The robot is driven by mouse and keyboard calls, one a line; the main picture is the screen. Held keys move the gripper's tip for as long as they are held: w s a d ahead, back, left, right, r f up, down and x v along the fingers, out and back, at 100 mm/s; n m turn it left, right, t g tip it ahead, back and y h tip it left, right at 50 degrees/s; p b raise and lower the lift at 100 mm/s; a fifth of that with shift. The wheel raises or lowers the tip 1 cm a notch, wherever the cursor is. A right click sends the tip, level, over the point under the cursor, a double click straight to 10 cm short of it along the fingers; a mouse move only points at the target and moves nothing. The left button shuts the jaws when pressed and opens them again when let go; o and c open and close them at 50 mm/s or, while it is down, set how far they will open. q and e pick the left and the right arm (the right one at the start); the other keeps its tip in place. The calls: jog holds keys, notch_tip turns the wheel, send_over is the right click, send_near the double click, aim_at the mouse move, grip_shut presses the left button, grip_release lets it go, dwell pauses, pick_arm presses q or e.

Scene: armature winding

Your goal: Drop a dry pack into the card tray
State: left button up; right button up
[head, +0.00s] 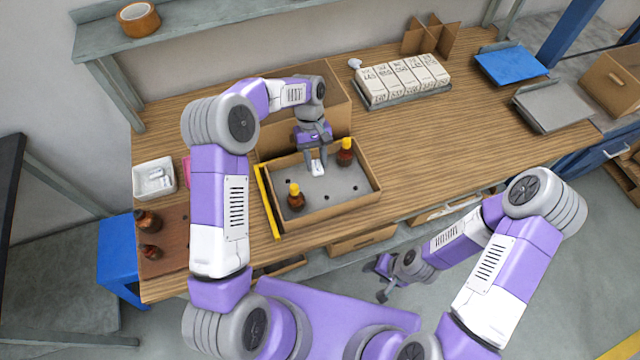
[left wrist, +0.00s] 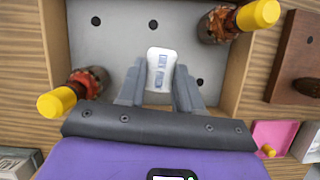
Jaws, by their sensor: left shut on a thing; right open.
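The card tray (head: 340,213) is an open brown cardboard box with a grey holed insert, standing on the wooden table. In the left wrist view the dry pack (left wrist: 161,68) sits between the fingertips above the grey insert (left wrist: 115,45). My right gripper (head: 382,278) is open and empty, in front of the table's edge.
A white bin (head: 140,178) holding white packs stands at the table's left. A yellow strip (head: 264,196) runs along the tray's left side. White boxes (head: 370,83) stand at the back.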

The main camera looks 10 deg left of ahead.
pick_arm(q)
notch_tip(320, 180, down, 2)
jog(key=shift+w+f+b, duration=0.1)
jog(key=shift+f+b, duration=0.1)
jog(key=shift+b, duration=0.4)
jog(key=o, duration=1.1)
jog(key=shift+c, duration=0.2)
jog(key=p+v, duration=0.1)
jog(key=v, duration=0.6)
jog(key=shift+r, duration=0.3)
jog(key=shift+w+a, duration=0.1)
jog(key=shift+r, duration=0.1)
